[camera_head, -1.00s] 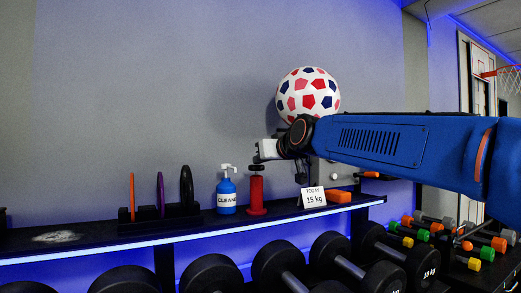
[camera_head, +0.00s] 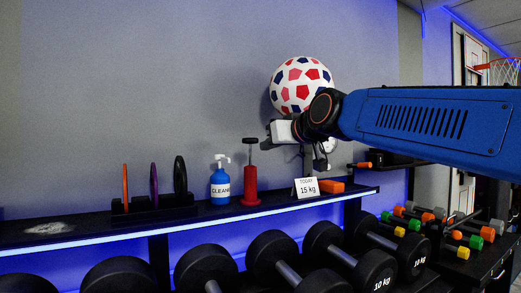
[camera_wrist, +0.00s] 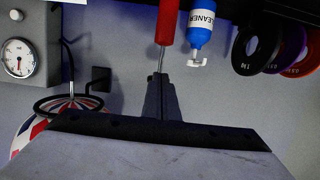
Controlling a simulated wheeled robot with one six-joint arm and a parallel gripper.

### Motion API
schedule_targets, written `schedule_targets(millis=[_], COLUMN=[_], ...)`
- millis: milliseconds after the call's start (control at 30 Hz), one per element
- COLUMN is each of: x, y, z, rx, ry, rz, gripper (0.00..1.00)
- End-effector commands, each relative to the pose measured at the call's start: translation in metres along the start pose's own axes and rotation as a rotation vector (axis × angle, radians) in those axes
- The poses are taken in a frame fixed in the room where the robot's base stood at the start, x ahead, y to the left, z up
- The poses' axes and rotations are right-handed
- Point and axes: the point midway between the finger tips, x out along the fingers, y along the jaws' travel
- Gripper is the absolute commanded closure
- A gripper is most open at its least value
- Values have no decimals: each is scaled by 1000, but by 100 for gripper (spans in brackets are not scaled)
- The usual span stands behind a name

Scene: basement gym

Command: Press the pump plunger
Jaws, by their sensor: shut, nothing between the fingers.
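The red pump (camera_head: 250,186) stands upright on the black shelf, with a thin rod and a black plunger handle (camera_head: 250,141) raised above its body. My gripper (camera_head: 267,142) is shut and empty, just right of the handle in the head view; I cannot tell whether they touch. In the wrist view my shut fingers (camera_wrist: 161,78) point at the red pump body (camera_wrist: 166,22).
A blue cleaner bottle (camera_head: 220,186) stands close left of the pump. A "15 kg" card (camera_head: 306,188) and orange block (camera_head: 331,186) are to the right. A ball (camera_head: 302,85) is behind the arm. A plate rack (camera_head: 155,212) stands left, and dumbbells (camera_head: 280,260) lie below.

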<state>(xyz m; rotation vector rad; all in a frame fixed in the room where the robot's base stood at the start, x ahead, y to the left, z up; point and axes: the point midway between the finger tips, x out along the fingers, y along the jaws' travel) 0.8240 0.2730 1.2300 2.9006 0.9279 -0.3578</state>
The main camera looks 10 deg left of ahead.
Motion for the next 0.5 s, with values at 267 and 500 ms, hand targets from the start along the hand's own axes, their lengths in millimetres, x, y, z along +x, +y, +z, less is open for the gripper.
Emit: schedule_targets(millis=[267, 500], x=[-54, -81], y=[0, 0], z=[-2, -2], rx=[1, 1], ry=[6, 5], rz=[1, 1], gripper=[100, 100])
